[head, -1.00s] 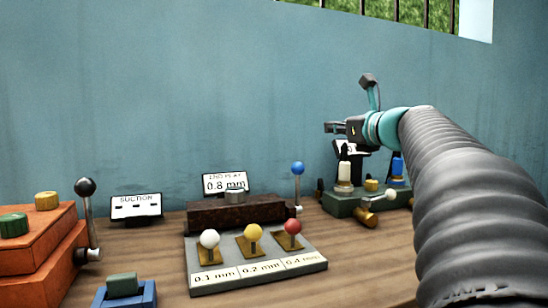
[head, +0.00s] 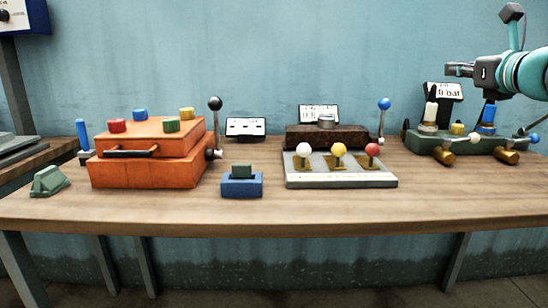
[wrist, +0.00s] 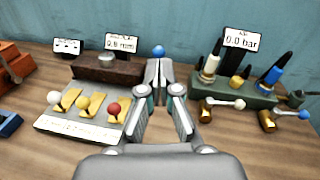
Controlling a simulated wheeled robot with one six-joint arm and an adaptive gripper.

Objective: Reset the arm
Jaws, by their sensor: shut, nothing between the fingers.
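My gripper (head: 459,69) is at the upper right in the head view, held in the air above the green valve block (head: 428,144). In the wrist view my gripper (wrist: 158,68) points away over the table, its fingertips together with nothing between them. Most of my arm lies beyond the right edge of the head view. The gripper touches nothing that I can see.
The wooden table (head: 240,212) bears an orange box (head: 150,172), a blue block (head: 242,187), a grey plate with three ball levers (head: 340,180) and a blue-knobbed lever (head: 384,104). A display (wrist: 242,40) reads 0.0 bar. The table's front strip is clear.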

